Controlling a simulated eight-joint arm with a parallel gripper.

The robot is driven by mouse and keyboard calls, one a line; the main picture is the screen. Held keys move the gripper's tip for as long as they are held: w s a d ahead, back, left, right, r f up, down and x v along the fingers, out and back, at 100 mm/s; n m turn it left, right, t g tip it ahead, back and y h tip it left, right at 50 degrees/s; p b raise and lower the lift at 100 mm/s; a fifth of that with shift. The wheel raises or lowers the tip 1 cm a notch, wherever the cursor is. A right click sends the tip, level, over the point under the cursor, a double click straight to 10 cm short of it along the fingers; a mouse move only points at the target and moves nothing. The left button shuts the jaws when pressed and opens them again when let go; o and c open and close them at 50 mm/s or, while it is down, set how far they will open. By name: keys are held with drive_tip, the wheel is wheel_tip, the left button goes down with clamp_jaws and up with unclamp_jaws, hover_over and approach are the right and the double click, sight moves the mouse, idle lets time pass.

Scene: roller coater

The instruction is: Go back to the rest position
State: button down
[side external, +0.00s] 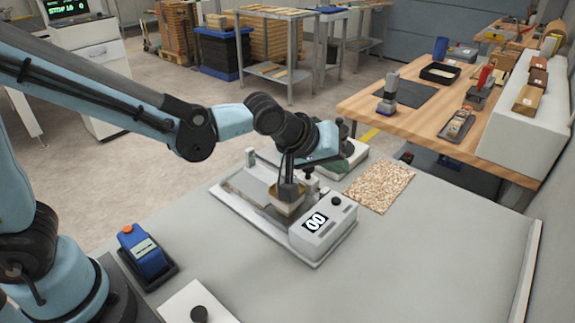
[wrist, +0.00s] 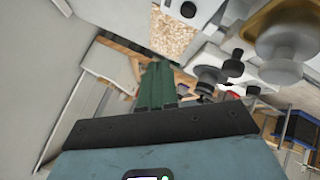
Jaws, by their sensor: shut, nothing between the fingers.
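My gripper (side external: 288,190) is over the middle of the roller coater (side external: 325,232), a pale machine on a long base plate with a display reading "00". In the wrist view, its two dark green fingers (wrist: 156,70) are together with nothing between them. A beige, gold-rimmed cup-like part (side external: 284,208) sits on the coater just below the fingers in the side view. I cannot tell whether the fingers touch it. In the wrist view, a gold-rimmed round part (wrist: 290,38) shows at the upper right, apart from the fingers.
A speckled tan mat (side external: 380,186) lies right of the coater. A blue device (side external: 145,252) stands in a dark tray at the left. The grey table's right front is clear. A wooden bench (side external: 420,110) stands behind.

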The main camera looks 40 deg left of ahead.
drive_tip(key=s+a, duration=0.2)
drive_tip(key=a, duration=0.1)
drive_tip(key=s+a+r+m+y, duration=0.1)
drive_tip(key=s+a, duration=0.1)
drive_tip(key=a, duration=0.1)
drive_tip(key=s+a+r+m, duration=0.1)
drive_tip(key=s+a, duration=0.1)
drive_tip(key=a, duration=0.1)
drive_tip(key=shift+r+g, duration=0.15)
drive_tip(key=shift+g, duration=0.25)
drive_tip(key=s+a+f+m+g+y, duration=0.1)
drive_tip(key=s+a+m, duration=0.2)
drive_tip(key=s+a, duration=0.4)
drive_tip(key=s, duration=0.2)
drive_tip(key=shift+s+a+f+y, duration=0.35)
drive_tip(key=shift+y, duration=0.05)
